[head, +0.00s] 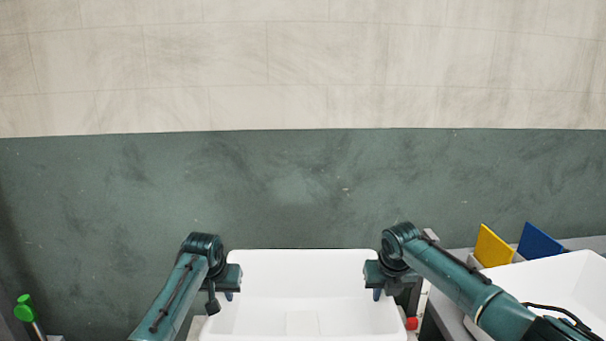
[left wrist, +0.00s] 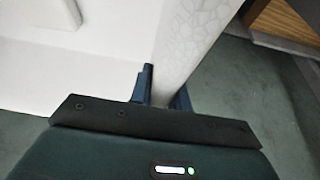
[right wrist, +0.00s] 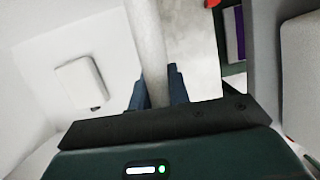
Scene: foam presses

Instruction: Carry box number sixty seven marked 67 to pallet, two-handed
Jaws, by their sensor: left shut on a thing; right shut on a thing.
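A white open-topped box (head: 304,275) is between my two grippers at the bottom of the head view. My left gripper (head: 224,291) is shut on its left wall; the left wrist view shows the fingers (left wrist: 163,92) on either side of the wall. My right gripper (head: 383,291) is shut on the right wall, and the right wrist view shows the fingers (right wrist: 157,88) around it. A small white raised block (right wrist: 82,85) is inside the box. No number 67 shows. I cannot identify a pallet in any view.
A second white box (head: 565,290) stands at the right, beside a yellow panel (head: 493,247) and a blue panel (head: 539,243). A green-topped object (head: 25,309) is at far left. A brown wooden edge (left wrist: 287,25) lies by green floor in the left wrist view. A wall fills the background.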

